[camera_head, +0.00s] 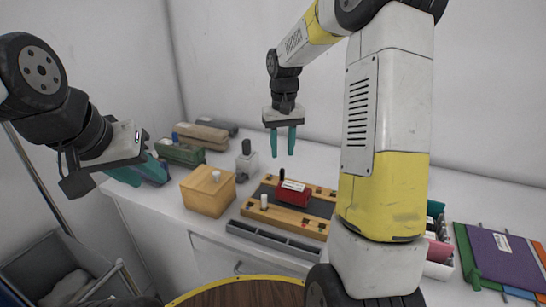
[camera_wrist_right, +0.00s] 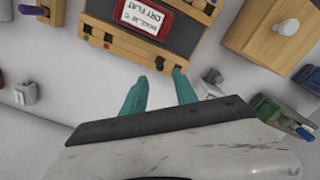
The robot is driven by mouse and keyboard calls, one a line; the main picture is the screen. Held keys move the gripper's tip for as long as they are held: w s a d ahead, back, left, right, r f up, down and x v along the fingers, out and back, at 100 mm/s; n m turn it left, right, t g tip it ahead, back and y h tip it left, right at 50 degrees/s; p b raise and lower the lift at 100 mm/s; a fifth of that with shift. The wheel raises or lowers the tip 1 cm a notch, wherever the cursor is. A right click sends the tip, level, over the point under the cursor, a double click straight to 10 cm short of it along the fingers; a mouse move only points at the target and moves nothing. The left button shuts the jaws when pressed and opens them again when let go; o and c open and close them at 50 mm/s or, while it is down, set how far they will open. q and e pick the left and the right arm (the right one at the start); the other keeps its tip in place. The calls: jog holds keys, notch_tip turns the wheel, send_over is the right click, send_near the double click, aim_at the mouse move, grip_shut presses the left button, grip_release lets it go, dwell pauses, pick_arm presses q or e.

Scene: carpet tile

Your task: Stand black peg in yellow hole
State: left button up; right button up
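A black peg (camera_head: 282,174) stands upright at the far left of the wooden board (camera_head: 318,228), behind a red labelled block. The board has a dark middle panel and wooden strips with small coloured marks. My right gripper (camera_head: 282,153) is open and empty, above and behind the board. It also shows in the right wrist view (camera_wrist_right: 160,88). My left gripper (camera_head: 140,174) is off at the left, away from the board; its finger gap is unclear.
The red block (camera_head: 293,193) and a white peg (camera_head: 264,201) are on the board. A wooden box (camera_head: 208,191) with a white knob stands left of it. A grey block (camera_head: 246,165) with a black knob is behind. A grey tray (camera_head: 270,240) lies in front. My right arm hides the board's right side.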

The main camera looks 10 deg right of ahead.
aim_at(282, 169)
jog(key=s+r+t, duration=0.3)
jog(key=s+r, duration=0.9)
jog(key=s, duration=0.1)
jog(key=s+a+t+y, duration=0.2)
jog(key=s+t, duration=0.1)
jog(key=s, duration=0.8)
jog(key=shift+s+f, duration=0.2)
